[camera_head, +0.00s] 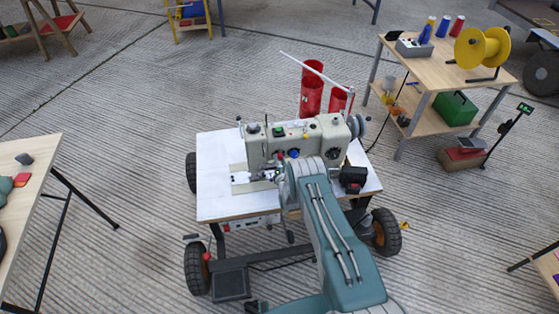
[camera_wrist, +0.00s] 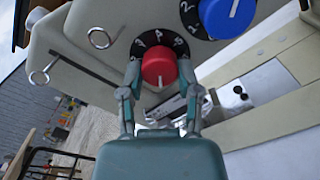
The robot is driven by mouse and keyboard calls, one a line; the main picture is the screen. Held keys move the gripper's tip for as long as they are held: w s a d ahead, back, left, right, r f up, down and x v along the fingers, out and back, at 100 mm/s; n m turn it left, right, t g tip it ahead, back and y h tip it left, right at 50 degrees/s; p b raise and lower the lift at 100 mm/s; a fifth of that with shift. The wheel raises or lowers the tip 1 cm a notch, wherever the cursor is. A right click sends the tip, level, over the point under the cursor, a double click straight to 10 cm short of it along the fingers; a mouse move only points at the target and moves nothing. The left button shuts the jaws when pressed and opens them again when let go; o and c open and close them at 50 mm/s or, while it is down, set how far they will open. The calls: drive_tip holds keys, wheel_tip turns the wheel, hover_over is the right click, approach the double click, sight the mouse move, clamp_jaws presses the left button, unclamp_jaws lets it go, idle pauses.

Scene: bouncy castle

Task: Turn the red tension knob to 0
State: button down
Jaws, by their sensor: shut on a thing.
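The red tension knob (camera_wrist: 158,65) sits on a black dial with white figures on the sewing machine's pale face, in the wrist view. A short white mark on the knob points toward the bottom of the picture. In the head view the sewing machine (camera_head: 320,135) stands on a white-topped wheeled table (camera_head: 222,160). My arm reaches it from the front and hides part of its face.
A blue knob (camera_wrist: 228,14) on its own black dial is close to the right of the red one. Wire loops (camera_wrist: 102,38) stick out at the left. Red thread cones (camera_head: 311,95) stand behind the machine. A wooden table (camera_head: 25,165) is at the left.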

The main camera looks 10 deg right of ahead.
drive_tip(key=shift+s+a+f, duration=0.15)
drive_tip(key=shift+s+f, duration=0.1)
drive_tip(key=shift+f, duration=0.15)
drive_tip(key=shift+c, duration=2.4)
unclamp_jaws()
drive_tip(key=shift+o, duration=0.9)
drive_tip(key=shift+w+r, duration=0.15)
drive_tip(key=shift+r, duration=0.1)
drive_tip(key=s, duration=1.2)
